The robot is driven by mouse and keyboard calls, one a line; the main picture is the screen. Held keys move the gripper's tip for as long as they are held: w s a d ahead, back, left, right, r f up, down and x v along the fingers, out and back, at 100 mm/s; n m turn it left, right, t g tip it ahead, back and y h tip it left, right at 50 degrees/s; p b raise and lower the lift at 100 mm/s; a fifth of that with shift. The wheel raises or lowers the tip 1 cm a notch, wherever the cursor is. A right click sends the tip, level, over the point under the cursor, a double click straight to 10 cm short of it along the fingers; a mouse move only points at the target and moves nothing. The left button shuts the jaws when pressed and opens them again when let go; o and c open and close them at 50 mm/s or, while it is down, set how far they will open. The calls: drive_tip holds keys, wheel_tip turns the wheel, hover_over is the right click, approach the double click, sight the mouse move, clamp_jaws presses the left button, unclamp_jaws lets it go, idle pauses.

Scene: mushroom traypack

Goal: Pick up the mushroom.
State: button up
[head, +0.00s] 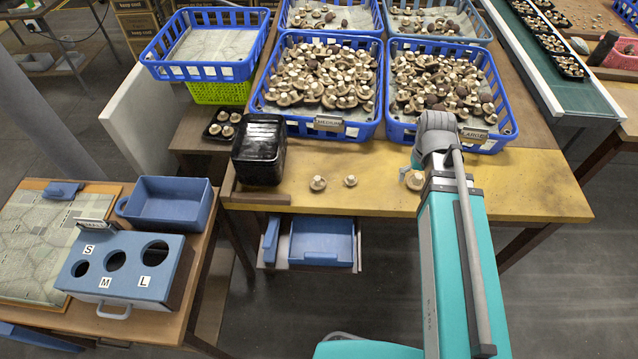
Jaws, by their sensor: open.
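Two loose mushrooms with pale stems and tan caps lie on the wooden table: a left mushroom (318,184) and a smaller-looking one (350,181) to its right. A third mushroom (414,181) lies just left of my arm, which partly covers it. Many more mushrooms fill the blue crate labelled medium (310,125) and the blue crate labelled large (478,143). My teal arm reaches up from the bottom right, and its grey joint overlaps the front of the large crate.
A stack of black trays (259,150) stands at the table's left end. A small black tray (222,126) of mushrooms is beyond it. A blue sizing box (125,262) with S, M and L holes and a blue bin (168,203) sit on the left table. The front table strip is mostly clear.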

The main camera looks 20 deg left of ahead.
drive_tip(key=w+a+n, duration=0.3)
drive_tip(key=a+n, duration=0.2)
drive_tip(key=a, duration=1)
drive_tip(key=n, duration=0.4)
hover_over(318, 178)
drive_tip(key=shift+s+a+f+b, duration=0.1)
drive_tip(key=shift+a+f+b, duration=0.1)
drive_tip(key=shift+f+b, duration=0.2)
drive_tip(key=shift+f, duration=0.1)
wheel_tip(318, 178, down, 8)
drive_tip(key=b, duration=0.8)
drive_tip(key=shift+f+b, duration=0.25)
drive_tip(key=shift+b, duration=0.05)
drive_tip(key=shift+d+f+b, duration=0.2)
drive_tip(key=shift+f+b, duration=2.4)
